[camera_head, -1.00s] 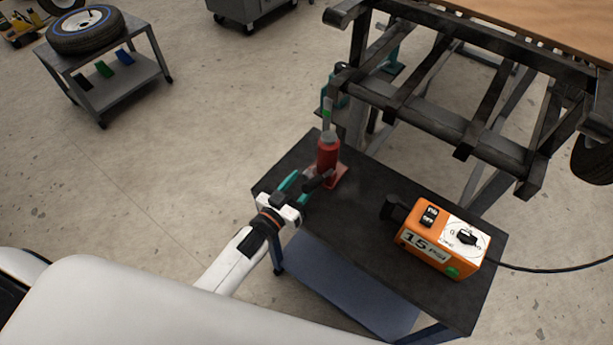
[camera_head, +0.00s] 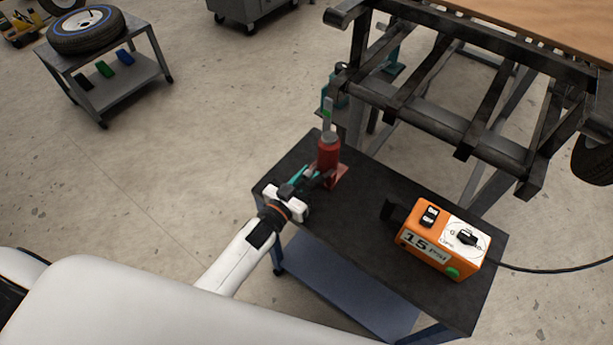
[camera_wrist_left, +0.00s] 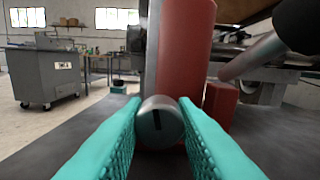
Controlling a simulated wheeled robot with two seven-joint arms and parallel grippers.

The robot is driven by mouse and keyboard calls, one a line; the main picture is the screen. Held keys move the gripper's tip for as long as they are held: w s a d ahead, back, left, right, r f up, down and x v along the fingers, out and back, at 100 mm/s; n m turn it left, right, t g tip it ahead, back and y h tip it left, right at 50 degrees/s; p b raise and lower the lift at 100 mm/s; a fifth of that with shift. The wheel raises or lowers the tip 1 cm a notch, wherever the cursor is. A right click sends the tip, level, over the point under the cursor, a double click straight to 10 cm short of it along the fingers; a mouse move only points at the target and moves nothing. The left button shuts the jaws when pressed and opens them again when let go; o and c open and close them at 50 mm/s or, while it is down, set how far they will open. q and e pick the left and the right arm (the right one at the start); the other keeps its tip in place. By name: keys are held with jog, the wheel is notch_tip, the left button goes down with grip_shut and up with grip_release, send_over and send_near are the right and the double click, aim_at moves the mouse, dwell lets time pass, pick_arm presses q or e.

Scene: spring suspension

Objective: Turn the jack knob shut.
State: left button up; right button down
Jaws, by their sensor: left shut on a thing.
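In the left wrist view the jack's red body (camera_wrist_left: 184,50) fills the middle. The jack knob (camera_wrist_left: 160,122), a round metal knob with a dark slot, sits low on the jack's face. My left gripper (camera_head: 306,181) is at the jack's near-left side. In the left wrist view its teal fingers (camera_wrist_left: 160,125) are shut on the knob, one on each side. The slot stands nearly upright, slightly tilted. My right gripper is not in view.
An orange box (camera_head: 440,240) with a dial and a 15 psi readout stands on the right of the cart top (camera_head: 365,215). A trolley with a tyre (camera_head: 85,30) is far left.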

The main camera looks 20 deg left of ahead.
pick_arm(q)
jog(key=m, duration=0.3)
jog(key=o, duration=1)
jog(key=v, duration=1.2)
jog(key=shift+a, duration=0.1)
